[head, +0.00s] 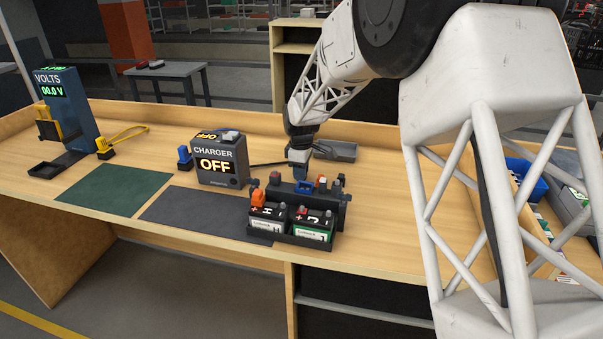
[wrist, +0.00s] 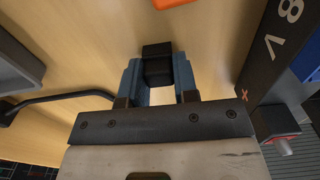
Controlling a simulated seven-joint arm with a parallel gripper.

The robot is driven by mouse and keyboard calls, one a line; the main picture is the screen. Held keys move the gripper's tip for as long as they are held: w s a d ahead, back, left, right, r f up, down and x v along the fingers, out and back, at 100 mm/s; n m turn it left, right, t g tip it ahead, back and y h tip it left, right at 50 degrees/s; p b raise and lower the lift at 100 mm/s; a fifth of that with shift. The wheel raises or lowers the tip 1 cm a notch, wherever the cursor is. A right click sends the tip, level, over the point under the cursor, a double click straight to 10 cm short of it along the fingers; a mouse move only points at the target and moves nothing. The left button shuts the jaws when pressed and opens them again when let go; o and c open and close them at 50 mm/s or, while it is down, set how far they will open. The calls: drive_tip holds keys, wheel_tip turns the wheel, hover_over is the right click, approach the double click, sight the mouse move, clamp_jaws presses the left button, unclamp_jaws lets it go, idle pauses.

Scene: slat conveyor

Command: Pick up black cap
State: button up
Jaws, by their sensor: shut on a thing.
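My gripper (head: 298,158) is low over the bench, just behind the dark rack. In the wrist view, its two blue-grey fingers (wrist: 158,82) are shut on a small black cap (wrist: 157,62), which sits between the fingertips. Pale wooden bench top shows around the cap, but I cannot tell whether the cap touches it. In the head view the cap is too small and dark to make out.
A dark rack (head: 326,194) with coloured caps stands behind two batteries (head: 268,222) in a tray. The charger (head: 221,160), reading OFF, is to the left with a dark cable. The volt meter (head: 68,108) is at far left. Green (head: 113,190) and dark (head: 197,212) mats lie clear.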

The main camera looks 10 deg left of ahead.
drive_tip(key=shift+r, duration=5.05)
drive_tip(key=s+r, duration=0.1)
drive_tip(key=s, duration=0.6)
drive_tip(key=s+r, duration=0.2)
drive_tip(key=s, duration=0.6)
drive_tip(key=s+r, duration=0.1)
drive_tip(key=s, duration=0.7)
drive_tip(key=shift+s+d+r, duration=0.1)
drive_tip(key=shift+d+r, duration=0.25)
drive_tip(key=shift+d, duration=0.05)
drive_tip(key=shift+f, duration=0.2)
drive_tip(key=shift+f, duration=2.1)
drive_tip(key=shift+f, duration=1.15)
